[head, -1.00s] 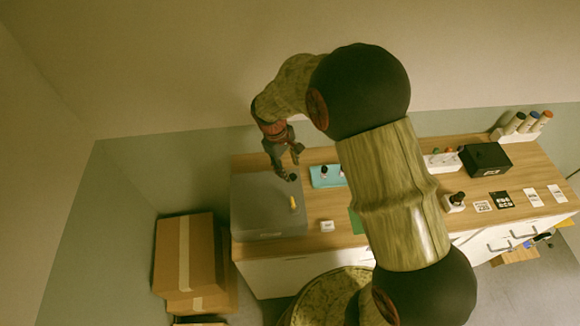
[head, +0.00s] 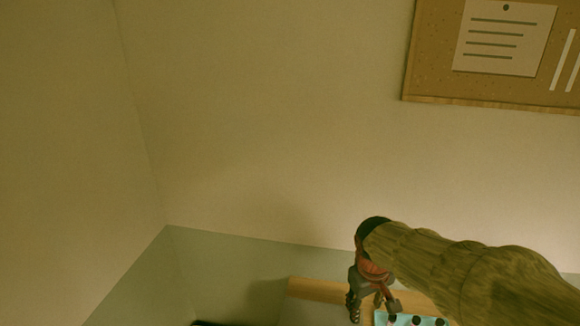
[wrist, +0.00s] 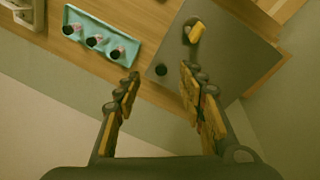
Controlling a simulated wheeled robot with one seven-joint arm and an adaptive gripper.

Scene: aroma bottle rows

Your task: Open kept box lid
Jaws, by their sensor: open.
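My gripper (head: 373,308) is at the bottom of the head view, over the back of the table. In the wrist view its two jaws (wrist: 160,82) are spread wide apart with nothing between them. They are above the table by the edge of a dark grey flat surface (wrist: 238,70).
A teal tray (wrist: 126,60) with several dark-topped bottles is on the wooden table at the upper left of the wrist view. It shows partly in the head view (head: 380,318). A pale rack (wrist: 38,22) is at the far left. A corkboard (head: 430,85) hangs on the wall.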

